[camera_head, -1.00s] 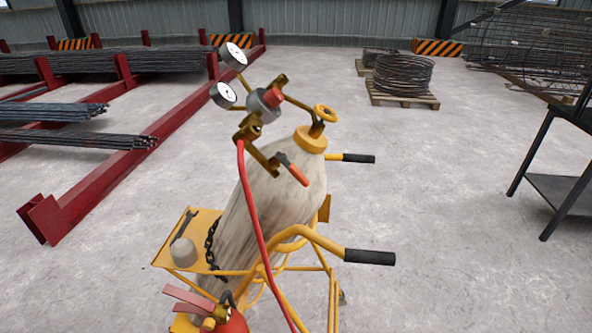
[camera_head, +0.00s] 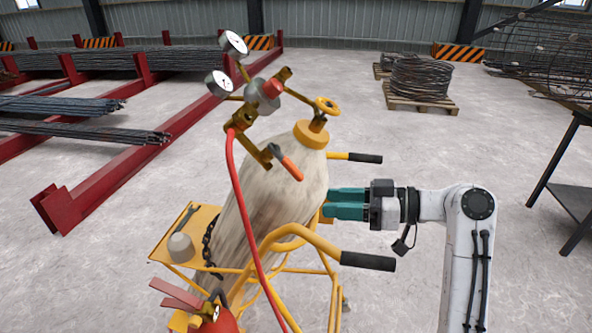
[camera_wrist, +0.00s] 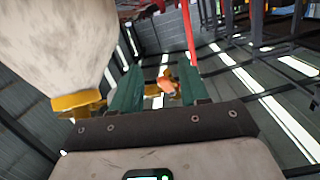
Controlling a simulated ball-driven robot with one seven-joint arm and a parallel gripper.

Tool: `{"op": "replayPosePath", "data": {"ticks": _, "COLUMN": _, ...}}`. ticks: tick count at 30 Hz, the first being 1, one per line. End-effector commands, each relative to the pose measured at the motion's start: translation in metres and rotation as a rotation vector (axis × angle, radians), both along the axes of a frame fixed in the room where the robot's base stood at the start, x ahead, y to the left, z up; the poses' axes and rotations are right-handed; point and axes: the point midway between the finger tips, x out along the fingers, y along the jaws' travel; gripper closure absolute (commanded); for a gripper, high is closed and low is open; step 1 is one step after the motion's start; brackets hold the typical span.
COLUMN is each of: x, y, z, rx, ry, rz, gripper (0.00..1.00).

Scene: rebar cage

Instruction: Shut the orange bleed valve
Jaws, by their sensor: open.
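The bleed valve's orange lever (camera_head: 291,168) slants down to the right from a brass fitting (camera_head: 262,155) beside the neck of a pale gas cylinder (camera_head: 272,195). My gripper (camera_head: 330,204), with teal fingers, is to the right of the cylinder, below and right of the lever and apart from it. In the wrist view, my gripper (camera_wrist: 158,80) is open and empty, and the orange lever (camera_wrist: 167,87) shows beyond, between the fingers. The cylinder (camera_wrist: 55,45) fills the upper left there.
A yellow cart (camera_head: 312,236) with black-gripped handles (camera_head: 367,261) carries the cylinder. A red hose (camera_head: 235,200) hangs from the regulator (camera_head: 264,92). A yellow valve wheel (camera_head: 326,106) tops the cylinder. A dark table (camera_head: 570,190) stands at the right; the floor between is clear.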

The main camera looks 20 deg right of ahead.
Motion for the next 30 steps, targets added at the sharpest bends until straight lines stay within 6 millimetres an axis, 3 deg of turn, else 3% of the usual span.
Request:
{"op": "replayPosePath", "data": {"ticks": 1, "x": 0.003, "y": -0.007, "z": 0.020, "rx": 0.012, "ry": -0.066, "rz": 0.015, "gripper": 0.55}}
{"op": "replayPosePath", "data": {"ticks": 3, "x": 0.004, "y": -0.011, "z": 0.039, "rx": 0.024, "ry": -0.131, "rz": 0.036, "gripper": 0.55}}
{"op": "replayPosePath", "data": {"ticks": 7, "x": 0.005, "y": -0.012, "z": 0.056, "rx": 0.036, "ry": -0.185, "rz": 0.055, "gripper": 0.55}}
{"op": "replayPosePath", "data": {"ticks": 11, "x": 0.011, "y": -0.003, "z": 0.058, "rx": 0.038, "ry": -0.189, "rz": 0.059, "gripper": 0.55}}
{"op": "replayPosePath", "data": {"ticks": 24, "x": 0.055, "y": 0.058, "z": 0.058, "rx": 0.037, "ry": -0.185, "rz": 0.059, "gripper": 0.55}}
{"op": "replayPosePath", "data": {"ticks": 30, "x": 0.066, "y": 0.072, "z": 0.057, "rx": 0.038, "ry": -0.184, "rz": 0.056, "gripper": 0.55}}
